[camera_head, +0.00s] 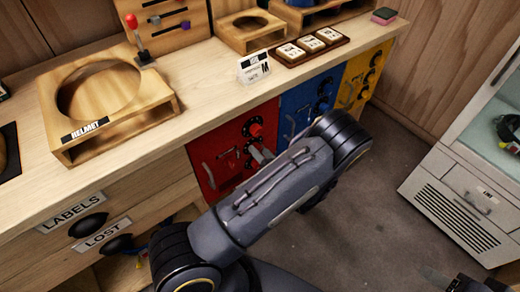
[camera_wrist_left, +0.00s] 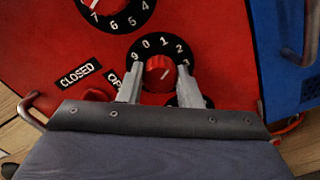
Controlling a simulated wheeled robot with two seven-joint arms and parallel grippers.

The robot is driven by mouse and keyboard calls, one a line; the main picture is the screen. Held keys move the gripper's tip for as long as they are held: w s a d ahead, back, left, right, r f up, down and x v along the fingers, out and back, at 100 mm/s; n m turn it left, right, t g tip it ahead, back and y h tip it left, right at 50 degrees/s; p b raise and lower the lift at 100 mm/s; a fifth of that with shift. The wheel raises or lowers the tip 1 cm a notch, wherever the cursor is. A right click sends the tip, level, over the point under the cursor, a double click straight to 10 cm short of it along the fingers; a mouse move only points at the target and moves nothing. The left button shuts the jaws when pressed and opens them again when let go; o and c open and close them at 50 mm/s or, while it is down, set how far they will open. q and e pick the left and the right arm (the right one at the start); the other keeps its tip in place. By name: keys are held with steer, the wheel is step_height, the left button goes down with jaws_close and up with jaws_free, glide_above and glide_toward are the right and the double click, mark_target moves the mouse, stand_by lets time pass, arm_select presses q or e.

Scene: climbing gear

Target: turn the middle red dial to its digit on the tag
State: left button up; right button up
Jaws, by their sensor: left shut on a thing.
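The red panel (camera_head: 222,150) is on the counter front and carries red dials in a column. In the left wrist view the middle red dial (camera_wrist_left: 159,72) has a black ring with white digits; 9, 0, 1 and 2 show along its top. My left gripper (camera_wrist_left: 160,88) is shut on this red knob, one finger on each side. The upper dial (camera_wrist_left: 111,8) is partly cut off; the lower dial is mostly hidden behind the fingers. In the head view my left gripper (camera_head: 262,154) reaches the panel. A white tag (camera_head: 254,68) stands on the counter; its digits are too small to read.
Blue (camera_head: 296,105) and yellow (camera_head: 360,78) panels adjoin the red one on the right. A metal handle (camera_head: 208,175) sits left of the dials. A wooden helmet stand (camera_head: 105,100) and a tray of cards (camera_head: 310,47) are on the counter. A dark gripper part (camera_head: 468,284) shows at bottom right.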

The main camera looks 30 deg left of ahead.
arm_select(q)
steer(key=shift+f+m+p, duration=0.1)
steer(key=shift+m+p, duration=2.05)
steer(key=shift+m, duration=6.05)
steer(key=o, duration=1)
steer(key=shift+c, duration=0.2)
steer(key=v, duration=0.7)
steer(key=shift+d+b, duration=0.3)
steer(key=shift+d, duration=0.1)
